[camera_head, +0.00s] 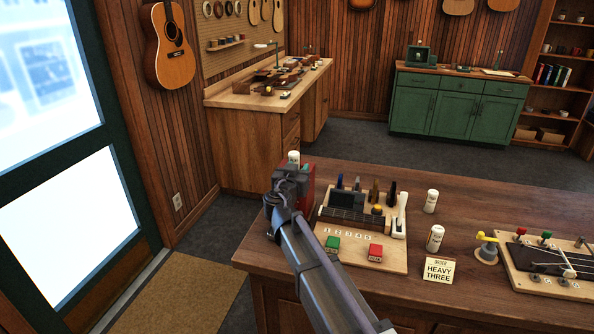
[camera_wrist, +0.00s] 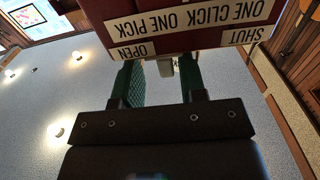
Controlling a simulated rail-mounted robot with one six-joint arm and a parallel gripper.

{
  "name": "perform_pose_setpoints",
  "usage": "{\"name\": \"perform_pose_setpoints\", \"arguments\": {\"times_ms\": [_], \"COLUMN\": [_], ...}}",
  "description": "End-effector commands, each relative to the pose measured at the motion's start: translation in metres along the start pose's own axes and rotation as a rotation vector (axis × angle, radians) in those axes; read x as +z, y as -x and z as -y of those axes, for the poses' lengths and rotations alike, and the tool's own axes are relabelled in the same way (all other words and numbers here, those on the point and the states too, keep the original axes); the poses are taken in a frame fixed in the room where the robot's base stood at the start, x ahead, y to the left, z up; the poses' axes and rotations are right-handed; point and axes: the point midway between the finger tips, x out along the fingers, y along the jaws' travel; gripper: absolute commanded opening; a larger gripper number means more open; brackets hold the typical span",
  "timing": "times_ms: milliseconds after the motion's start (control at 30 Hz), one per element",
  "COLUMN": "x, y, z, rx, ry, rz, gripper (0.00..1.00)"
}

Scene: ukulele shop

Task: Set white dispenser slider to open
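A dark red dispenser (camera_wrist: 200,42) fills the top of the wrist view, with upside-down labels reading ONE CLICK ONE PICK, OPEN (camera_wrist: 137,51) and SHUT (camera_wrist: 246,35). A small whitish tab, which looks like the slider (camera_wrist: 166,67), sticks out under its lower edge, nearer the OPEN label than the SHUT label. My gripper (camera_wrist: 162,76) is open, its green fingers on either side of the tab with gaps visible. Whether either finger touches it I cannot tell. In the head view the red dispenser (camera_head: 309,186) is partly hidden behind my wrist at the counter's left end.
On the wooden counter (camera_head: 480,200), a board (camera_head: 390,259) with green and red blocks lies right of my arm. White bottles (camera_head: 435,238), a HEAVY THREE sign (camera_head: 438,270) and a yellow-topped fixture (camera_head: 487,248) stand farther right.

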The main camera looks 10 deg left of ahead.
Motion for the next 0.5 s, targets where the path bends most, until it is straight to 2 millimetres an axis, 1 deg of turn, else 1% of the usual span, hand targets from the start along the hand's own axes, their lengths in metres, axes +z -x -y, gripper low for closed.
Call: {"name": "perform_pose_setpoints", "arguments": {"times_ms": [167, 267, 367, 467, 500], "x": [0.000, 0.000, 0.000, 0.000, 0.000], "y": [0.000, 0.003, 0.018, 0.042, 0.053], "z": [0.001, 0.001, 0.000, -0.001, -0.001], "rx": [-0.002, -0.002, -0.003, -0.004, -0.004], "ry": [0.000, 0.000, 0.000, 0.000, 0.000], "rz": [0.000, 0.000, 0.000, 0.000, 0.000], "gripper": [0.39, 0.39, 0.39, 0.39, 0.39]}}
